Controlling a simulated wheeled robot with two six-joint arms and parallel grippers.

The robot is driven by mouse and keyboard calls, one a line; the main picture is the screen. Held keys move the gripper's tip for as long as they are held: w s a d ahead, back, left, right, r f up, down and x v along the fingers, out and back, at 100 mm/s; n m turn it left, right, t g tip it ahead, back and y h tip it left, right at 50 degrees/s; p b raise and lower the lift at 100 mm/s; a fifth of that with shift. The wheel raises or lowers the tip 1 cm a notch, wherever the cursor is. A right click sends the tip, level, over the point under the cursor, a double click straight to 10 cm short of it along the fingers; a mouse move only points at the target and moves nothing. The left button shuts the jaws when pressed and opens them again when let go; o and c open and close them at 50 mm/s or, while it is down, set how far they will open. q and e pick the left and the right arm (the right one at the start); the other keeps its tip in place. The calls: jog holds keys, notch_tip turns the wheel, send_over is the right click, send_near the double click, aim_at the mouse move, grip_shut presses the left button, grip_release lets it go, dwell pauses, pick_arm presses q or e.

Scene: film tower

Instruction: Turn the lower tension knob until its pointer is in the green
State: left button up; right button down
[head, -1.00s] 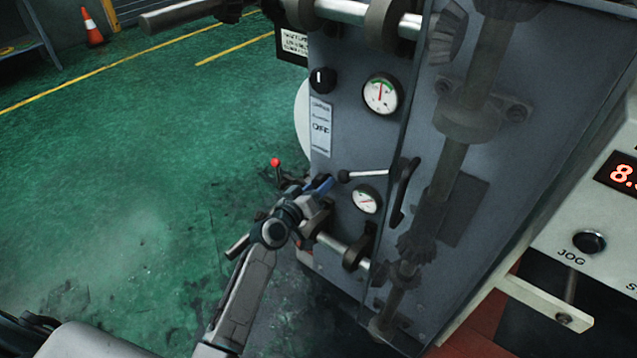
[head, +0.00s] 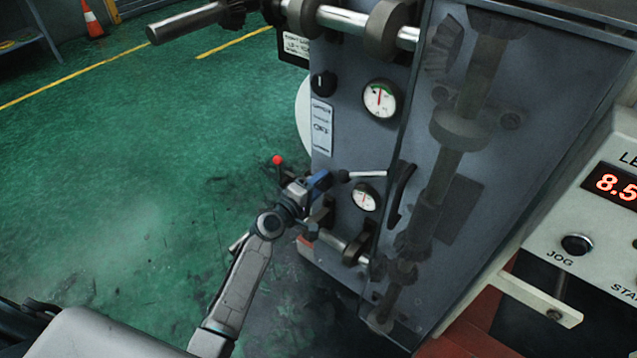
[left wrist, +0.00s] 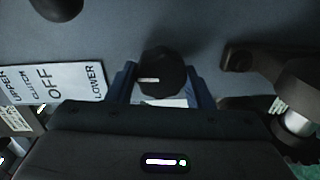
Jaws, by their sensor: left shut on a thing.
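The lower tension knob (left wrist: 162,70) is black with a white mark, seen in the left wrist view. The blue fingers of my left gripper (left wrist: 160,88) stand on either side of it, shut on it. In the head view my left gripper (head: 322,182) is at the grey machine face and hides the knob. The lower gauge (head: 365,197) is to its right; its pointer stands roughly upright, but the dial is too small to read exactly against the green. My right gripper is not in view.
A lever with a black ball (head: 343,176) passes close above the lower gauge. The upper knob (head: 323,84) and upper gauge (head: 380,99) are higher up. A shaft (head: 345,244) runs below my gripper. A red-tipped lever (head: 278,160) stands left. The green floor is open.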

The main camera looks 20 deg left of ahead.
pick_arm(q)
jog(key=shift+n, duration=0.6)
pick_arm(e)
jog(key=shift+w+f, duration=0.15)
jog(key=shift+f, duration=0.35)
pick_arm(q)
jog(key=shift+f, duration=0.1)
jog(key=o, duration=1)
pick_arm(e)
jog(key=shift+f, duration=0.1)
pick_arm(q)
jog(key=v, duration=1.1)
jog(key=shift+w+a, duration=0.1)
jog(key=shift+a, duration=0.05)
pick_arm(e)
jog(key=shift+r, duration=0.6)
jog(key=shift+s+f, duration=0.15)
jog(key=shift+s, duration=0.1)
